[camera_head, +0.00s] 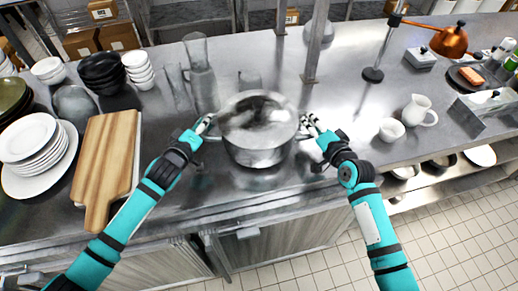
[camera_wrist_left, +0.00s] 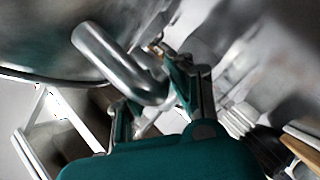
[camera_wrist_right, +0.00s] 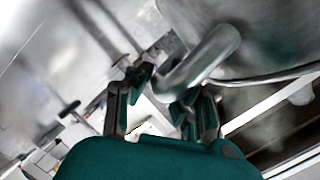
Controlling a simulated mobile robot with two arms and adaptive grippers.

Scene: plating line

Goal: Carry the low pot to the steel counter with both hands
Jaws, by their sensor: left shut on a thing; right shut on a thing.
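The low pot (camera_head: 258,152) is a shiny steel pot with a lid-like bright top, upright at the front middle of the steel counter (camera_head: 230,196). I cannot tell whether its base touches the counter. My left gripper (camera_head: 207,127) is shut on the handle at the pot's left side; that handle (camera_wrist_left: 115,62) shows between the fingers in the left wrist view. My right gripper (camera_head: 305,127) is shut on the opposite handle, and this handle (camera_wrist_right: 203,58) shows between the fingers in the right wrist view. The fingers partly hide both handles.
A wooden cutting board (camera_head: 107,160) and stacked white plates (camera_head: 38,155) lie to the left. Glass containers (camera_head: 200,80) stand behind the pot. A post (camera_head: 315,45) rises behind.

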